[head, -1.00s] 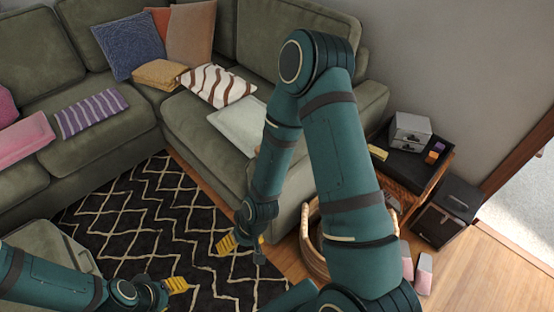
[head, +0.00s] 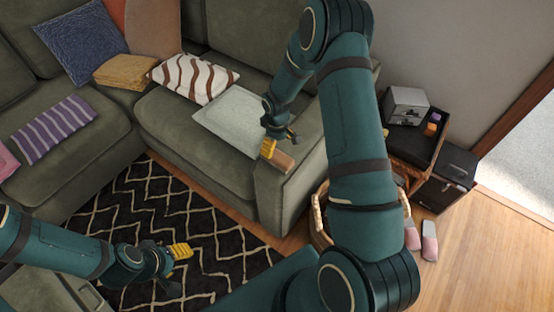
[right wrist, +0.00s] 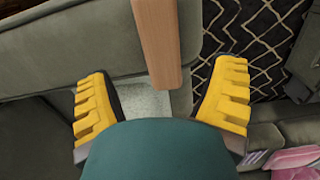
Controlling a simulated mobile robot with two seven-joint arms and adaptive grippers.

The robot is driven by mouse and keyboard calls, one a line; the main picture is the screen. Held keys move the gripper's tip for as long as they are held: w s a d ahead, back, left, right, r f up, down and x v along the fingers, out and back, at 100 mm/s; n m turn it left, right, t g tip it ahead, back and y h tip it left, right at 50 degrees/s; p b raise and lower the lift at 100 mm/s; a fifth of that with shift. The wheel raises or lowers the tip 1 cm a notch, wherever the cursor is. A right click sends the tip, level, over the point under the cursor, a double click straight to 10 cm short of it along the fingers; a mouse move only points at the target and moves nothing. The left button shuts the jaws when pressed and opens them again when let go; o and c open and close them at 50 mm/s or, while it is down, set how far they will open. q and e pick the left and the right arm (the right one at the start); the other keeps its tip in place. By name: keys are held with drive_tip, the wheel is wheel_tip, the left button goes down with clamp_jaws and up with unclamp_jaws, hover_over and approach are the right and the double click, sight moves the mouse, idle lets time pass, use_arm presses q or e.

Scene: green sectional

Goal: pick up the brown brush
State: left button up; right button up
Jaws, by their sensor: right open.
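The brown brush (head: 284,162) lies on the arm of the green sofa (head: 300,120), and part of it is hidden by my gripper. In the right wrist view it is a plain wooden bar (right wrist: 157,40) reaching in from the top between the two yellow fingers. My right gripper (head: 268,148) is open at the brush's near end, with a gap on each side of it in the wrist view. My left gripper (head: 182,251) is over the patterned rug at lower left, away from the brush. Whether its fingers are apart is unclear.
A pale cushion (head: 235,118) and a striped cushion (head: 195,77) lie on the seat beside the sofa arm. A wicker basket (head: 318,215) stands on the floor, partly behind my right arm. A side table (head: 418,141) carries a grey box (head: 406,105). The rug (head: 150,205) is open.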

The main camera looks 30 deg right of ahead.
sight(277, 154)
drive_tip(key=shift+f+b, duration=0.7)
drive_tip(key=shift+f, duration=2.65)
drive_tip(key=shift+a, duration=0.1)
drive_tip(key=shift+s, duration=0.1)
drive_tip(key=shift+c, duration=0.3)
drive_tip(key=c, duration=1.3)
